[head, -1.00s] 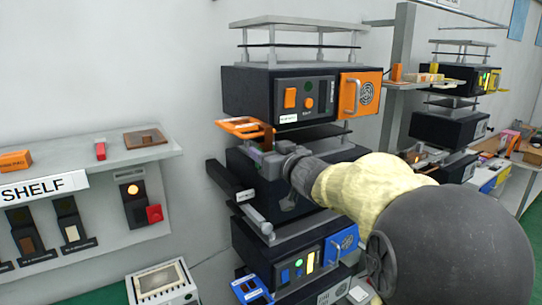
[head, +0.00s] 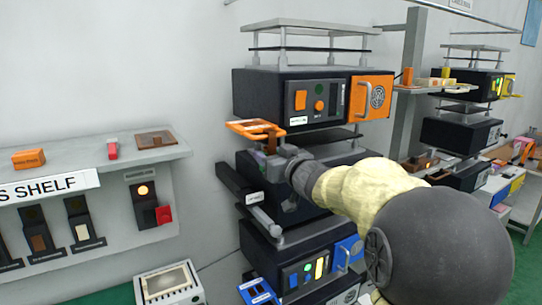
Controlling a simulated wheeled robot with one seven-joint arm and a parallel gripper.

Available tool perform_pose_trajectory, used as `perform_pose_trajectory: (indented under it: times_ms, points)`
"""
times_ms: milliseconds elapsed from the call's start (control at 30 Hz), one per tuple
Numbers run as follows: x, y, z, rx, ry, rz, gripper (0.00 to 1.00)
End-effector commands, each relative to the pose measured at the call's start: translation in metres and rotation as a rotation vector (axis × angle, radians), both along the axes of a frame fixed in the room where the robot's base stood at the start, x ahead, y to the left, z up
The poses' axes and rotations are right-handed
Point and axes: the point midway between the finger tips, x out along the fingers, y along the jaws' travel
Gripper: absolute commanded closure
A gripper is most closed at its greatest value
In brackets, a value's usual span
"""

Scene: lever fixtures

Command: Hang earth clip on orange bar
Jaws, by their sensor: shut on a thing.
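The orange bar (head: 243,127) is part of an orange bracket that juts out at the left front of a black cabinet with an orange door. My gripper (head: 271,148) is just below and right of the bracket, seen from behind. It is shut on a small brown piece, which I take to be the earth clip (head: 272,136). The clip stands up from the jaws close to the bracket's right part. I cannot tell whether the clip touches the bar. My wrist hides much of the fingers.
The orange-door cabinet (head: 300,97) is above my gripper, with a dark cabinet behind my wrist. A blue-door unit (head: 310,262) with a blue bracket (head: 257,291) is below. The shelf (head: 90,166) is at the left.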

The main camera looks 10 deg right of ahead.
Motion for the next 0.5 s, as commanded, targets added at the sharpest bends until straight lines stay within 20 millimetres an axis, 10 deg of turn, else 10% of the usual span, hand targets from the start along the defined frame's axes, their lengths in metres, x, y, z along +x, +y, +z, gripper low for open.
perform_pose_trajectory:
  times_ms: [167, 500]
  points:
    - [-0.0001, -0.0008, 0.0002, 0.0, 0.0, -0.001, 0.32]
    - [-0.0014, -0.0008, -0.0001, 0.0, 0.0, -0.001, 0.3]
